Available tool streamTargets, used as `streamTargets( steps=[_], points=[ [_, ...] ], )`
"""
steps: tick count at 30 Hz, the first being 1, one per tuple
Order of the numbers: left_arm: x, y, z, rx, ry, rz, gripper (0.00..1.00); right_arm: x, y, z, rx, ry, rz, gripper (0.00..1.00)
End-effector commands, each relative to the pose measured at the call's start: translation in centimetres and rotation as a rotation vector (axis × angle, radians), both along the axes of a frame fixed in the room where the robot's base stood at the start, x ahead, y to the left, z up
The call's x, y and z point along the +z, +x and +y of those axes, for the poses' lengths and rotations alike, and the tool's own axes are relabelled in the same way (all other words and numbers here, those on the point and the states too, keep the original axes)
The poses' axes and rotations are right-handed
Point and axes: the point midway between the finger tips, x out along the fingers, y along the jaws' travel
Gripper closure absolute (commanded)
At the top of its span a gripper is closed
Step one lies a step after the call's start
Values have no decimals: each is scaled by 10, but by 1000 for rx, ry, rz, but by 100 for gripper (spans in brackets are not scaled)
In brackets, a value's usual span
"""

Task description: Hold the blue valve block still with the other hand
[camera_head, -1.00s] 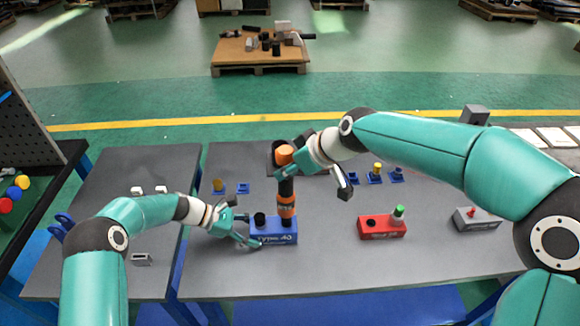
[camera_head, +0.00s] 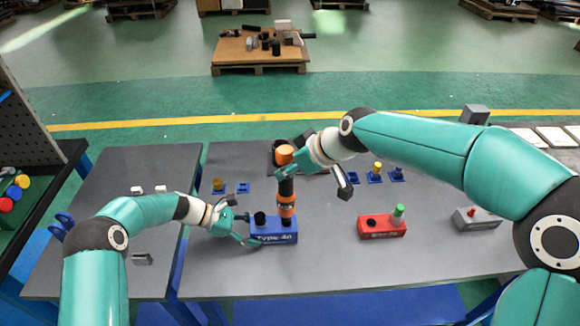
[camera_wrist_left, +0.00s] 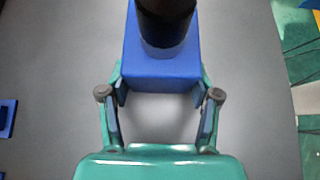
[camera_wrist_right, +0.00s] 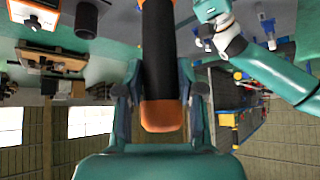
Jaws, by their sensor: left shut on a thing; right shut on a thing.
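The blue valve block (camera_head: 274,238), labelled "Type 40", stands on the grey table with a black cylinder (camera_head: 260,219) on its left top. My left gripper (camera_head: 250,230) is shut on the block's left end. In the left wrist view its fingers lie along both sides of the block (camera_wrist_left: 161,70). An orange and black tool (camera_head: 286,191) stands upright over the right part of the block, its lower end at the block's top. My right gripper (camera_head: 284,171) is shut on the tool's upper part. The right wrist view shows the tool (camera_wrist_right: 159,60) between the fingers.
A red block (camera_head: 382,228) with a green-topped part and a grey block (camera_head: 477,218) stand to the right. Small blue stands (camera_head: 375,178) sit behind. A dark tray (camera_head: 277,152) lies partly hidden at the back. The front table area is clear.

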Motion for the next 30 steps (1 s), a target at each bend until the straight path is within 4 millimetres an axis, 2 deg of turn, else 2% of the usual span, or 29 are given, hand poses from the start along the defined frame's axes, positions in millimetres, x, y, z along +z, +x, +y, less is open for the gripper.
streamTargets(
  steps=[13, 30],
  points=[
    [1, 0, 0, -1, -1, 1, 85, 5, 1, 0, -2, 3, -6, 100],
    [1, 0, 0, 0, -1, 0, 85, 40, 2, 0, -2, 4, -9, 100]
  ],
)
